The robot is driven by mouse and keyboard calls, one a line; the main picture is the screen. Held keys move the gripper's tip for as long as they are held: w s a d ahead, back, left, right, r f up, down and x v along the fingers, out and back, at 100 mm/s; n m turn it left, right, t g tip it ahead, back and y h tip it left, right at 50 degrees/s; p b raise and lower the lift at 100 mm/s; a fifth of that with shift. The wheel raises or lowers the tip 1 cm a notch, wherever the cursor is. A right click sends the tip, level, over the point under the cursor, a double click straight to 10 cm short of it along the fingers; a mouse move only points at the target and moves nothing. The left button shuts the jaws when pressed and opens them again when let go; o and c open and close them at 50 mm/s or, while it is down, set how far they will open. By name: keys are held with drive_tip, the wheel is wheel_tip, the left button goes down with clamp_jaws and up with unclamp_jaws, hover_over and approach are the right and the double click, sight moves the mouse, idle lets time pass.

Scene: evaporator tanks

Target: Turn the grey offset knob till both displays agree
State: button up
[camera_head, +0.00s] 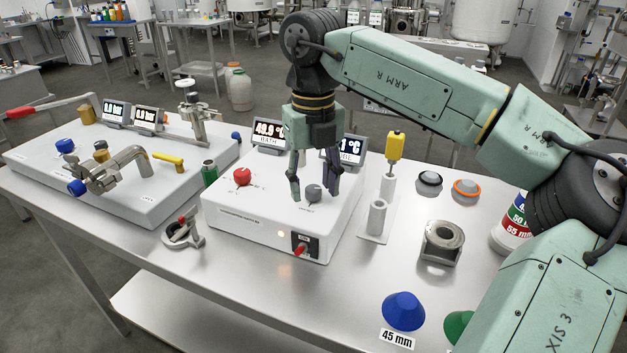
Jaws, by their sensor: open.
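The grey offset knob (313,193) sits on top of a white box (237,215), toward its right side. My gripper (314,192) points down over it, fingers open, one finger at each side of the knob in this view. Whether the fingers touch it I cannot tell. The left display (269,130) behind the box reads 49.9 above the label BATH. The right display (350,149) is partly hidden by my gripper; only the end of its reading shows.
A red knob (242,176) is on the same box, left of the grey one. A red-tipped switch (302,248) is on its front. A yellow-handled tool (396,146) stands at the right. A valve panel (120,195) lies at the left. The front table middle is clear.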

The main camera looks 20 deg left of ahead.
sight(313, 188)
wheel_tip(313, 188, up, 12)
idle(0.5)
idle(0.4)
